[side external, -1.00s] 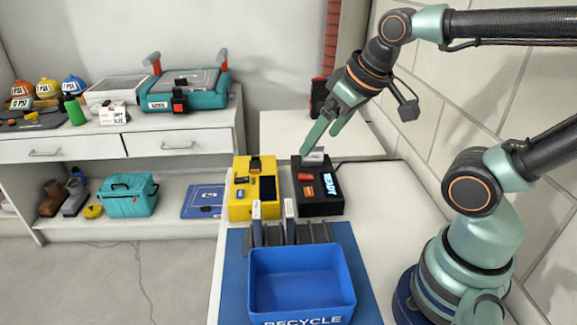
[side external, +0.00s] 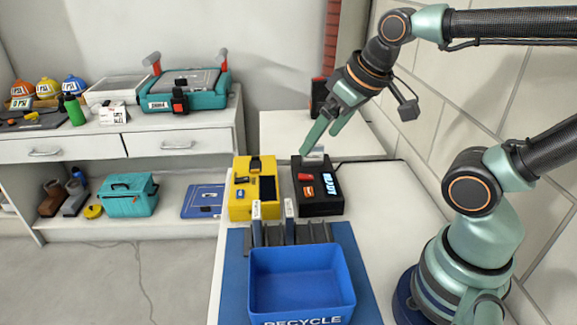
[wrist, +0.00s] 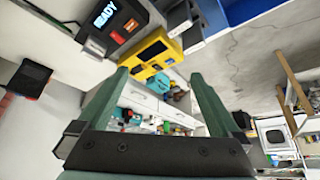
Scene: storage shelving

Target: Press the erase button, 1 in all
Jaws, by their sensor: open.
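A black device (side external: 318,206) on the bench has a lit display (side external: 331,185) that reads READY in the wrist view (wrist: 103,14). Its top carries a red button (side external: 305,177) and an orange button (side external: 308,192); their labels are too small to read, so I cannot tell which is the erase button. A pale piece (side external: 316,153) shows at the back of the device, partly behind my gripper. My gripper (side external: 319,142) is open and empty, its fingertips above the device's back edge. In the wrist view the two fingers of my gripper (wrist: 160,73) stand apart.
A yellow device (side external: 242,207) stands left of the black one. In front are a dark rack (side external: 318,234) with two upright pieces and a blue recycle bin (side external: 301,281). The bench right of the black device is clear.

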